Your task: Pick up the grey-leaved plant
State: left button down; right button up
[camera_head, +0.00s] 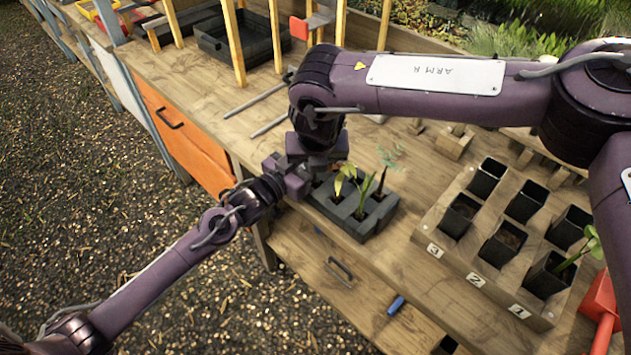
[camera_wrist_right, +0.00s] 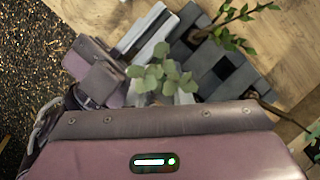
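The grey-leaved plant (camera_wrist_right: 165,78) shows in the right wrist view, with rounded grey-green leaves just beyond my right gripper's body. In the head view my grippers hide it. The dark tray (camera_head: 345,223) holds other seedlings: a yellow-green one (camera_head: 345,177), a pointed green one (camera_head: 362,193) and a thin blue-green one (camera_head: 388,157). My right gripper (camera_head: 318,170) points down over the tray's left end. My left gripper (camera_head: 293,183) is close beside it, low at the same end; it shows in the right wrist view (camera_wrist_right: 100,78) left of the plant.
A wooden rack (camera_head: 440,262) with several black pots stands right of the tray; one pot holds a green plant (camera_head: 580,250). A black crate (camera_head: 235,40) and wooden posts stand at the back. A red tool (camera_head: 600,305) lies at right. A blue-handled item (camera_head: 396,305) lies near the front edge.

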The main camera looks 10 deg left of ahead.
jog(key=shift+w+f, duration=0.15)
jog(key=shift+f, duration=0.1)
grip_shut()
jog(key=shift+r, duration=0.1)
notch_tip(320, 180, up, 10)
jog(key=shift+f, duration=0.1)
dwell(0.4)
pick_arm(q)
jog(key=c, duration=1.5)
grip_release()
jog(key=shift+o, duration=0.2)
